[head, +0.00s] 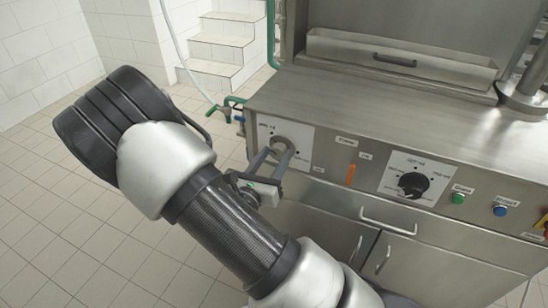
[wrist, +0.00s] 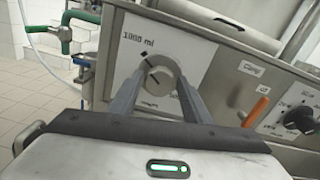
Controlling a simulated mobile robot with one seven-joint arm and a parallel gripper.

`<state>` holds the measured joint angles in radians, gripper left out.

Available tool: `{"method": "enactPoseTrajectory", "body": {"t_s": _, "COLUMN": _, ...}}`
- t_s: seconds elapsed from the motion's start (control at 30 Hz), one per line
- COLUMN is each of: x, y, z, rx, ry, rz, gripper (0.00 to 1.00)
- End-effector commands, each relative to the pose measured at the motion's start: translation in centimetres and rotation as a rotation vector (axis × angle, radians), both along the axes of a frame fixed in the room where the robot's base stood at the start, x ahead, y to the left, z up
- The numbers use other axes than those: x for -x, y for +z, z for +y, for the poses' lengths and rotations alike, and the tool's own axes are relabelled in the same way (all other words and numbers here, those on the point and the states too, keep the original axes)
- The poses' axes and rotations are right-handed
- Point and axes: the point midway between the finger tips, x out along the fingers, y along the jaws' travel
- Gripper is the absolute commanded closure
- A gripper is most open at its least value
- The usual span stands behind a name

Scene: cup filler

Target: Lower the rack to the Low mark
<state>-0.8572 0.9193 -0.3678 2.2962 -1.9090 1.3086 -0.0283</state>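I cannot tell whether the fingers press on the knob. I cannot make out a rack for certain.
A black knob (head: 412,184) on a white dial plate, a green button (head: 458,198) and a blue button (head: 501,210) sit right of the lever. A cabinet handle (head: 387,220) juts out below. Green pipework (head: 225,111) is at the left. The tiled floor is clear.

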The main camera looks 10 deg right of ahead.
Motion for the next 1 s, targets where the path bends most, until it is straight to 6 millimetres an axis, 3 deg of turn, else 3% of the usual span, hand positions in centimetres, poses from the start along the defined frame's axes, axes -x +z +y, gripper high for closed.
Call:
{"method": "enactPoseTrajectory", "body": {"t_s": 0.03, "x": 0.02, "y": -0.01, "z": 0.01, "rx": 0.0, "ry": 0.0, "rz": 0.0, "gripper": 0.65}}
{"method": "enactPoseTrajectory", "body": {"t_s": 0.17, "x": 0.03, "y": -0.01, "z": 0.02, "rx": 0.0, "ry": 0.0, "rz": 0.0, "gripper": 0.86}}
{"method": "enactPoseTrajectory", "body": {"t_s": 0.57, "x": 0.05, "y": 0.27, "z": 0.03, "rx": 0.065, "ry": 0.0, "rz": 0.048, "gripper": 0.86}}
{"method": "enactPoseTrajectory", "body": {"t_s": 1.0, "x": -0.02, "y": 0.41, "z": 0.17, "rx": 0.359, "ry": 0.001, "rz": 0.262, "gripper": 0.86}}
